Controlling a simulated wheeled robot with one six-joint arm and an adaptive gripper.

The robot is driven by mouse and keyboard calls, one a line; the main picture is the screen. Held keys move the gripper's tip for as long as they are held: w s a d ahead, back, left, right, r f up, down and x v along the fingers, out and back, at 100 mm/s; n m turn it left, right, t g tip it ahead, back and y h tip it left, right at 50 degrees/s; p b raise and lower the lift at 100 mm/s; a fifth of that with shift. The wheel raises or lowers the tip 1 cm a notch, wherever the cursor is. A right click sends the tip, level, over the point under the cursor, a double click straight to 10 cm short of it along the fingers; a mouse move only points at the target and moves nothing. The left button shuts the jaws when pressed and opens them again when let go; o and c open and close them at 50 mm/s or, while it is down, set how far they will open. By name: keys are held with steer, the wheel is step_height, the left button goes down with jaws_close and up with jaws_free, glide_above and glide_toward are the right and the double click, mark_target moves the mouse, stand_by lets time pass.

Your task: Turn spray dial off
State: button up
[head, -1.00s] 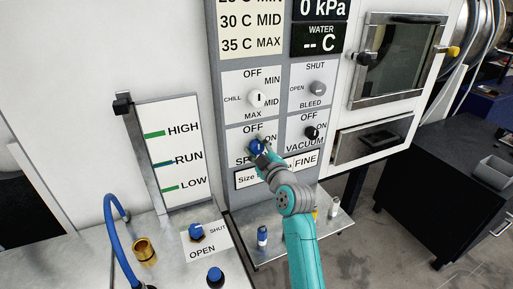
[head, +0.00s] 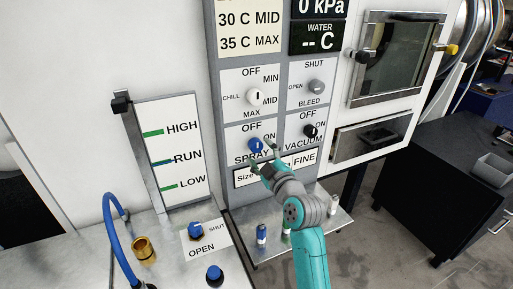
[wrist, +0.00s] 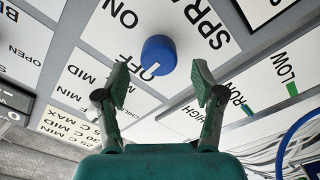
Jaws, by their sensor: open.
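The blue spray dial (head: 255,146) sits on the grey and white control panel, between the OFF, ON and SPRAY labels. It also shows in the wrist view (wrist: 158,54), near the top middle. Its white pointer line stands about upright in the head view, toward OFF rather than ON. In the wrist view the line's end lies on the side of the OFF label (wrist: 128,66). My gripper (head: 265,154) is open and empty, just in front of and below the dial. Its two fingers (wrist: 161,82) are spread to either side, apart from the dial.
The chill dial (head: 255,96) is above, the bleed dial (head: 316,87) upper right and the black vacuum dial (head: 310,131) to the right. A size plate (head: 245,177) lies below. A small shelf (head: 270,247) with bottles is under the panel.

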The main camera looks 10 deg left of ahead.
steer(key=v, duration=0.7)
steer(key=shift+s+d, duration=0.2)
steer(key=shift+s, duration=0.1)
steer(key=shift+f, duration=0.1)
steer(key=s+d+f+m+h, duration=0.3)
steer(key=s+d+f+m, duration=0.2)
steer(key=s+d+f, duration=0.5)
steer(key=s+d+f+m+h, duration=0.4)
steer(key=s+d+f, duration=0.3)
steer(key=s+f, duration=0.6)
steer(key=s+d+r+m+h, duration=0.1)
steer(key=s+d+r+m, duration=0.1)
steer(key=s, duration=1.2)
steer(key=s+d+r+m+h, duration=0.2)
steer(key=s+d+m, duration=0.3)
steer(key=s, duration=1)
steer(key=shift+s, duration=0.35)
